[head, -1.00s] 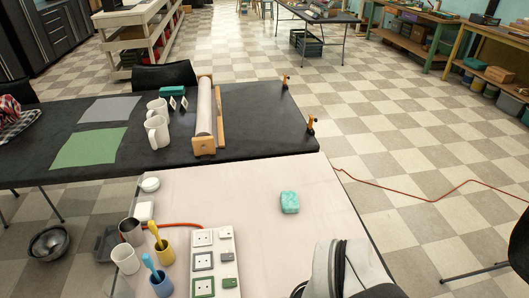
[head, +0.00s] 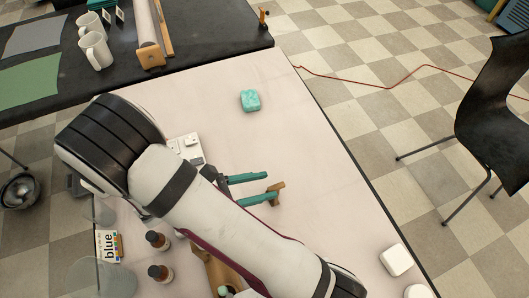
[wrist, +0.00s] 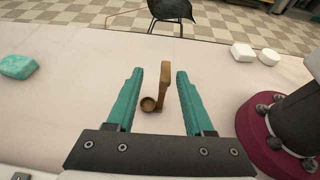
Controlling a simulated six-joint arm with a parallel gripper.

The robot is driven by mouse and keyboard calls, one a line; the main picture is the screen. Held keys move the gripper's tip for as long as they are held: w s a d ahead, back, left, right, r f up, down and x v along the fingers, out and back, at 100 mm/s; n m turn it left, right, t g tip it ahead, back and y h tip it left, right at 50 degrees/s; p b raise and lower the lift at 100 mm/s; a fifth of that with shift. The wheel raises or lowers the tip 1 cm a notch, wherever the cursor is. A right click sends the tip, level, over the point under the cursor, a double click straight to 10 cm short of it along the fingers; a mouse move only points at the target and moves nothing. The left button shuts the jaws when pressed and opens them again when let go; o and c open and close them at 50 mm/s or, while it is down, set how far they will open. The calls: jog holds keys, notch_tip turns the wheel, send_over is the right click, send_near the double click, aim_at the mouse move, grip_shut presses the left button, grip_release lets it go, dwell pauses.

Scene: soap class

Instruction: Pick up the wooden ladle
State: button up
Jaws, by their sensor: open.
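In the head view part of the ladle (head: 277,188) shows at the fingertips of my gripper (head: 269,186); the rest is hidden by a finger. My gripper is open and holds nothing. I cannot tell its exact height above the table.
A teal soap (head: 250,100) lies beyond my gripper. White soaps (head: 397,260) lie near the right edge. The table around the ladle is clear.

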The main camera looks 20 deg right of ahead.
aim_at(278, 187)
jog(key=x, duration=0.7)
jog(key=shift+s+f, duration=0.3)
jog(key=shift+s, duration=0.1)
grip_shut()
dwell(0.8)
